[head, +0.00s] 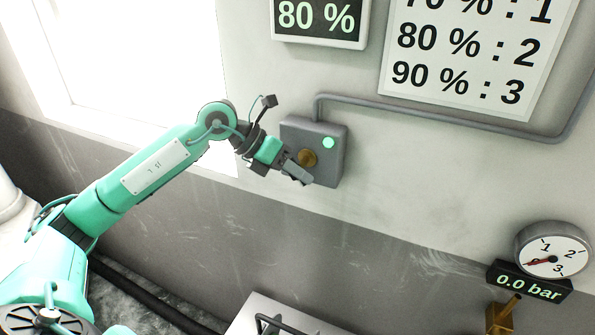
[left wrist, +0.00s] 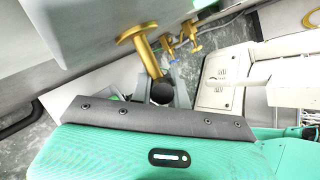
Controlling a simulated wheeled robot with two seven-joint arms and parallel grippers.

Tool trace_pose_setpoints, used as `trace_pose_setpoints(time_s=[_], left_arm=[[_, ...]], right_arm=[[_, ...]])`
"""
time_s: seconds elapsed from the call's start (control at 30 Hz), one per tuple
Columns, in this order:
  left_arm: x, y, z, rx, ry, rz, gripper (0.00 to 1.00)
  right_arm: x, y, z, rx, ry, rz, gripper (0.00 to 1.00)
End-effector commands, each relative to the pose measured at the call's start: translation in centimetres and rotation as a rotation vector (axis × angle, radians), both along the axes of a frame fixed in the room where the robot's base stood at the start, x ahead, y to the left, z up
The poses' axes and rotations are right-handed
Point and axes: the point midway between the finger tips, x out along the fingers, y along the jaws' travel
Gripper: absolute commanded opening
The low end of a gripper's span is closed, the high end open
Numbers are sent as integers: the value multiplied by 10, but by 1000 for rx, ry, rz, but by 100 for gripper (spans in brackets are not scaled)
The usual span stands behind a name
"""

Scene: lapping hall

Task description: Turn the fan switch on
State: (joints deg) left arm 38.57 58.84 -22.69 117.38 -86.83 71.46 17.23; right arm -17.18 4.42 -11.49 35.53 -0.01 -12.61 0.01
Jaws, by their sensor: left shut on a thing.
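A grey switch box (head: 331,172) is mounted on the wall in the head view, with a brass switch (head: 307,157) on its front and a pale green round spot (head: 328,143) above right of it. My left gripper (head: 297,175) is at the brass switch. In the left wrist view, the brass switch (left wrist: 148,50) has a round base and a lever that reaches down between the fingertips of my left gripper (left wrist: 161,92). My right gripper is in neither view.
A display (head: 318,18) reading 80 % hangs above the box, beside a ratio sign (head: 470,50). A grey pipe (head: 430,113) runs right from the box. A round gauge (head: 552,249) with a 0.0 bar display (head: 530,282) is at lower right. A bright window is at left.

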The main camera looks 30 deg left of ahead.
Motion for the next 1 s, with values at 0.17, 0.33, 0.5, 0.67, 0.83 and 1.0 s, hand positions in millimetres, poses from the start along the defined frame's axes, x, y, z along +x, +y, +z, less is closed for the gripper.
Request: trace_pose_setpoints(time_s=[0.17,0.33,0.5,0.67,0.83,1.0], left_arm=[[0,0,-1,5,2,-1,0],[0,0,-1,4,3,-2,0],[0,0,-1,4,2,-1,39],[0,0,0,3,1,-1,39],[-1,2,1,4,0,0,39],[-8,17,12,7,-2,2,39]], right_arm=[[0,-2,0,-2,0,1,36],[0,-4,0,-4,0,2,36],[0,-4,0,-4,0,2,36],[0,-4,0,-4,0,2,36],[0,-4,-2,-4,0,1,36],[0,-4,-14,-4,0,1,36]])
